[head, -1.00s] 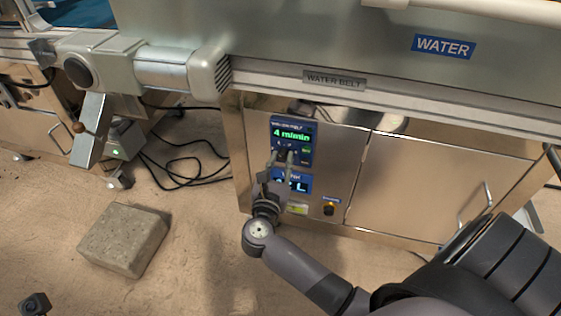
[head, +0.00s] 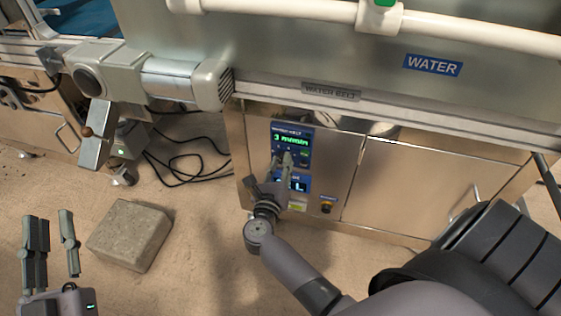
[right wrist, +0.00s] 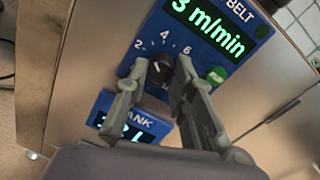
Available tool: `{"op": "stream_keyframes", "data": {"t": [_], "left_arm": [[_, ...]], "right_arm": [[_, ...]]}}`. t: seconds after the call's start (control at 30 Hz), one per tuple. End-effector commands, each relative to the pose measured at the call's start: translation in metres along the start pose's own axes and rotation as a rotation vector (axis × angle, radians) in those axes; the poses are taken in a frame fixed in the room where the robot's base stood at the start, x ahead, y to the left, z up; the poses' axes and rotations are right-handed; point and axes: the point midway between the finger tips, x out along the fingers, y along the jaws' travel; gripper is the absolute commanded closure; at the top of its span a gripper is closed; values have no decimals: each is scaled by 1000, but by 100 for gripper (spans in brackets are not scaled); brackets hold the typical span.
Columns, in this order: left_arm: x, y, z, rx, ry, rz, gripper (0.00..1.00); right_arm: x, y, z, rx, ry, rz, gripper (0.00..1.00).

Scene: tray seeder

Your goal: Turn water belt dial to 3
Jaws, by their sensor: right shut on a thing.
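The water belt panel (head: 304,137) is a blue plate on the steel cabinet, and its green display reads 3 m/min. In the right wrist view the display (right wrist: 205,25) also reads 3 m/min, above a black dial (right wrist: 162,72) with a scale marked 2, 4 and 6. My right gripper (head: 281,163) is at the panel, shut on the dial, with its fingers (right wrist: 165,75) on either side of the knob. The fingers hide part of the dial. My left gripper (head: 52,225) is open and empty above the floor at the lower left.
A green button (right wrist: 217,75) is beside the dial. A concrete block (head: 130,234) and black cables (head: 183,165) lie on the floor.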

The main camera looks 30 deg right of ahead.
Motion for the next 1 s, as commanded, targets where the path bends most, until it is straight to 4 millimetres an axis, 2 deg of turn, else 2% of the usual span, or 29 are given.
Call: {"op": "stream_keyframes", "data": {"t": [0.33,0.37,0.63,1.0], "left_arm": [[0,0,4,1,-21,-1,75],[0,0,4,1,-21,-1,75],[0,0,4,1,-21,-1,75],[0,0,3,0,-18,0,75]], "right_arm": [[0,0,0,-7,-1,-1,100],[0,0,0,-7,-1,-1,76],[0,0,0,-6,-1,0,58],[-5,0,0,-6,0,1,57]]}}
